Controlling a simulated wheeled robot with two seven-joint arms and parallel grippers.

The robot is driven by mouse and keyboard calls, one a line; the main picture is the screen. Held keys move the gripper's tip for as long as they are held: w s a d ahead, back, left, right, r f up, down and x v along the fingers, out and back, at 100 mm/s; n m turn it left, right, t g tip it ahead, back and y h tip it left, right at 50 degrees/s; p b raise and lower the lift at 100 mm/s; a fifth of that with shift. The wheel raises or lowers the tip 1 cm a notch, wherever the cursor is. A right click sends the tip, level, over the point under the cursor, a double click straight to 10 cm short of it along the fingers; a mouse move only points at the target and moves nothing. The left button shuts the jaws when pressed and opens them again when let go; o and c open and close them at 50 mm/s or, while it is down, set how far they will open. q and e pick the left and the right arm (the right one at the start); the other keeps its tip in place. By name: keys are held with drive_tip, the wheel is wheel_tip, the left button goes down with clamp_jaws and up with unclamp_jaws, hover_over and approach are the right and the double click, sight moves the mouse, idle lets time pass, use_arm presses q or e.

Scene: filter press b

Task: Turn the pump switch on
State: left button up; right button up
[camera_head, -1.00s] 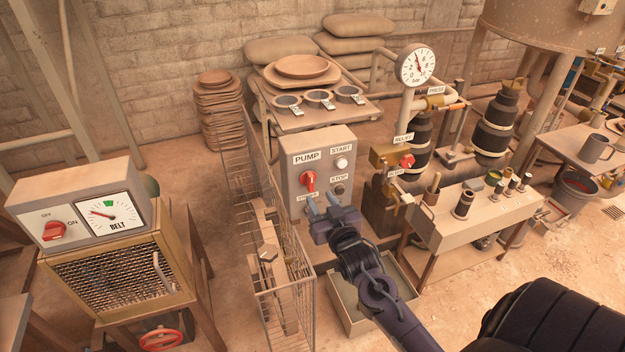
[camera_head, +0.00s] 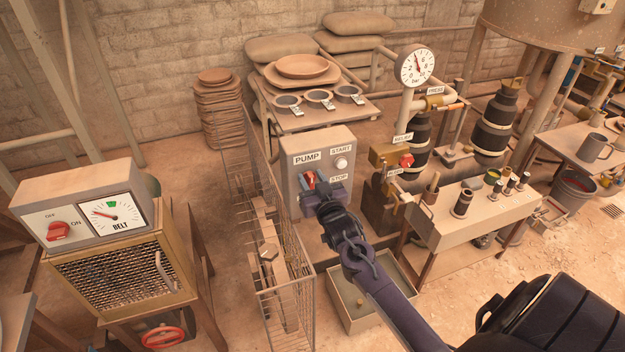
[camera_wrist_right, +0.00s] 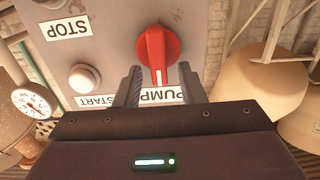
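The pump switch is a red rotary knob (camera_head: 309,178) on the grey control box (camera_head: 318,143), below the PUMP label. In the right wrist view, which is upside down, the knob (camera_wrist_right: 157,50) stands upright in the picture, its white mark towards the PUMP label (camera_wrist_right: 160,95). My right gripper (camera_head: 319,187) is in front of the box at the knob. Its two fingers (camera_wrist_right: 160,78) are apart, one on each side of the knob, with gaps visible. It partly hides the knob and its lower label in the head view. My left gripper is not in view.
A white START button (camera_head: 341,163) sits right of the knob; STOP is mostly hidden behind my gripper. A wire fence (camera_head: 262,230) stands close left of the box. The belt unit (camera_head: 85,205) is at the left, and valves with a pressure gauge (camera_head: 417,68) at the right.

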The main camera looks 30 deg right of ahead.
clamp_jaws()
drive_tip(key=shift+m, duration=0.3)
drive_tip(key=m, duration=0.2)
drive_tip(key=m+p, duration=0.1)
drive_tip(key=shift+s+d+m, duration=0.1)
drive_tip(key=shift+d+m, duration=0.3)
drive_tip(key=m, duration=0.2)
drive_tip(key=m+p, duration=0.1)
drive_tip(key=shift+d+f+m, duration=0.15)
drive_tip(key=shift+d+m, duration=0.1)
drive_tip(key=shift+m, duration=0.05)
drive_tip(key=m, duration=0.3)
drive_tip(key=m+p, duration=0.1)
drive_tip(key=shift+s+d+f+m, duration=0.1)
drive_tip(key=shift+d+f+m, duration=0.15)
drive_tip(key=shift+f+m, duration=0.1)
drive_tip(key=shift+d+f+m+p, duration=0.1)
drive_tip(key=shift+f+m+p, duration=0.2)
drive_tip(key=shift+m, duration=1.1)
drive_tip(key=shift+d+f+m+p, duration=0.1)
drive_tip(key=shift+f+m+p, duration=0.15)
drive_tip(key=shift+m, duration=1.1)
